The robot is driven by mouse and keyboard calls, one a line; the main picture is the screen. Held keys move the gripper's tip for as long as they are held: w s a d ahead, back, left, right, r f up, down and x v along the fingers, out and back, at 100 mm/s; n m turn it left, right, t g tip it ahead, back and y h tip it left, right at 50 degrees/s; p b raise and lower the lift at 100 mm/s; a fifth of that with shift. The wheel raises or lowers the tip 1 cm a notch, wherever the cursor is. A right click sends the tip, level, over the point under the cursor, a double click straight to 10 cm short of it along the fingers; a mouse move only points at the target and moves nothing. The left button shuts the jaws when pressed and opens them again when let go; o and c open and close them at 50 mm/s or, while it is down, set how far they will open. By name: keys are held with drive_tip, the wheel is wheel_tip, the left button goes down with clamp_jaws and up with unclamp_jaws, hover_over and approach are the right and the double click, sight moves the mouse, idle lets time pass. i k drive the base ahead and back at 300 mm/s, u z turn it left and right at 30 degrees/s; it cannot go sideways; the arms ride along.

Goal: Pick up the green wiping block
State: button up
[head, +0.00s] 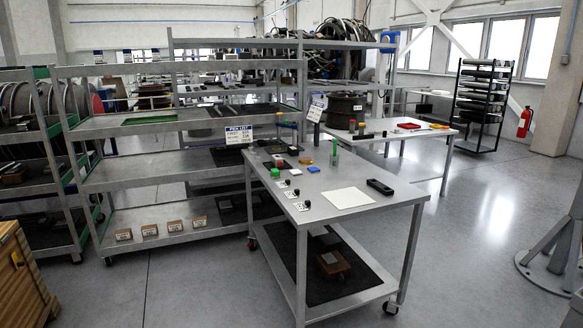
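A small green block (275,172) sits on the near metal work table (382,200), toward its left edge. It looks like the green wiping block, though it is small at this distance. A red block (280,163) is right behind it, and I cannot tell whether they touch. My gripper is not in view.
Open floor (460,260) lies to the right.

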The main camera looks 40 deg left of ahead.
sight(275, 172)
drive_tip(key=i, duration=2)
drive_tip(key=u, duration=2.35)
